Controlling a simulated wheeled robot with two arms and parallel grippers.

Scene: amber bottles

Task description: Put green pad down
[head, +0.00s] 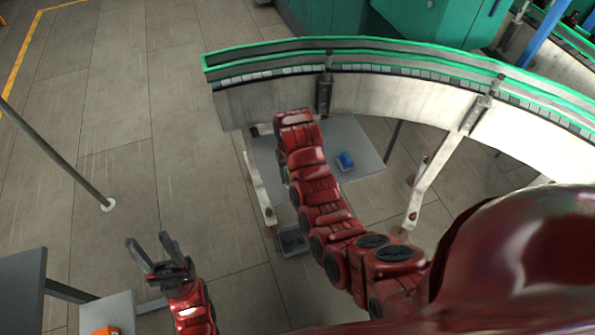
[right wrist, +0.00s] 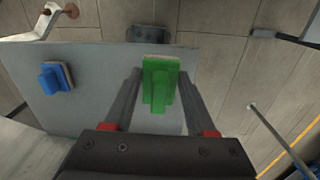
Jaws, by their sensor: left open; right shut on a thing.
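The green pad (right wrist: 158,88) is a green block with a handle and a tan edge, seen in the right wrist view. My right gripper (right wrist: 160,77) is shut on it, one finger on each side. The pad is over the grey platform (right wrist: 100,75); I cannot tell whether it touches it. In the head view my right arm hides most of the right gripper and pad. The platform (head: 370,138) shows there below the curved conveyor. My left gripper (head: 149,241) is open and empty above the floor at the lower left.
A blue pad (right wrist: 57,77) lies on the platform, also seen in the head view (head: 346,159). The curved conveyor (head: 375,95) with green rails overhangs the platform. A small grey bin (head: 292,241) is near my right arm. An orange object (head: 105,330) is at lower left.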

